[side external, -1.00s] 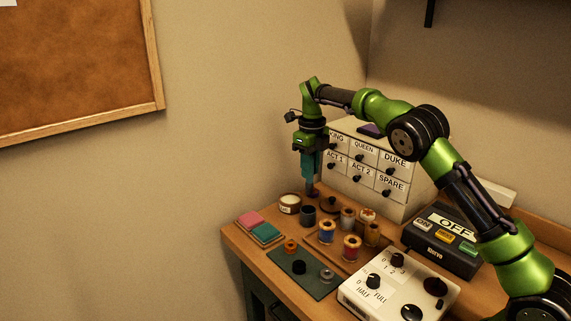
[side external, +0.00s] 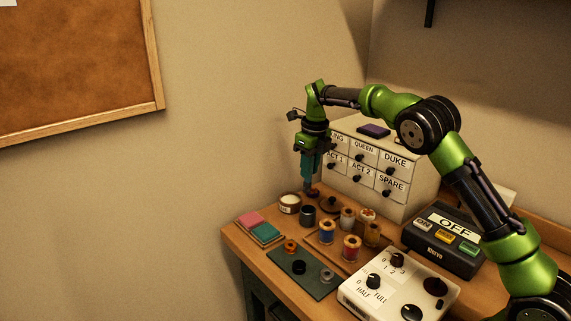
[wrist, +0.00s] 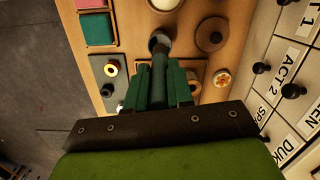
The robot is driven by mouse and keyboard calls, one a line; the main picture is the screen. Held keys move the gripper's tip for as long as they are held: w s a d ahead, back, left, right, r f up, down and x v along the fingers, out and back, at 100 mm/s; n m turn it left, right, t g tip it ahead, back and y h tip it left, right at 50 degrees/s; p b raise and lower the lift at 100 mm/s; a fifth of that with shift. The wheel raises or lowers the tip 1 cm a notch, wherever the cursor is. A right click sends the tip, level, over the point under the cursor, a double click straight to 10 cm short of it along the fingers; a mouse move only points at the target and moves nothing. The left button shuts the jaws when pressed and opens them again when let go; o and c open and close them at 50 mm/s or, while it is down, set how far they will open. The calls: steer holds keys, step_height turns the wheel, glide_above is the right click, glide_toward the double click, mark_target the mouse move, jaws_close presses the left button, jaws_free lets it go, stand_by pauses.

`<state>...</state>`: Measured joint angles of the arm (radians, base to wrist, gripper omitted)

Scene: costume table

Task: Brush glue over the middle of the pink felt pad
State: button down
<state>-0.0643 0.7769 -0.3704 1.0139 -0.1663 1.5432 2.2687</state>
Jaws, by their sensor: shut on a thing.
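The pink felt pad (side external: 248,218) lies at the table's left edge, beside a teal pad (side external: 266,233); it also shows at the top left of the wrist view (wrist: 90,3). My gripper (side external: 311,184) points down behind the dark cup (side external: 308,216), right of the pad and apart from it. Its fingers are shut on a dark handle (wrist: 158,76), seemingly the brush. In the wrist view the handle runs toward the dark cup's round mouth; its far end is hidden, so I cannot tell whether it is inside. A white-topped jar (side external: 289,203) stands between pad and gripper.
A brown knobbed lid (side external: 330,205) lies right of the cup. Several thread spools (side external: 327,231) stand in front. A dark mat (side external: 312,284) with small round pieces lies at the front. A labelled drawer cabinet (side external: 395,208) stands close behind, and control boxes (side external: 438,250) fill the right side.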

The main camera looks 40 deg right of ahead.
steer(key=w+t, duration=0.3)
steer(key=w, duration=0.3)
steer(key=shift+w+d+f, duration=0.1)
steer(key=shift+d+f, duration=0.15)
steer(key=shift+f, duration=1.4)
steer(key=shift+d+f, duration=0.2)
steer(key=shift+f, duration=1.45)
steer(key=shift+f, duration=0.65)
step_height(320, 180, up, 7)
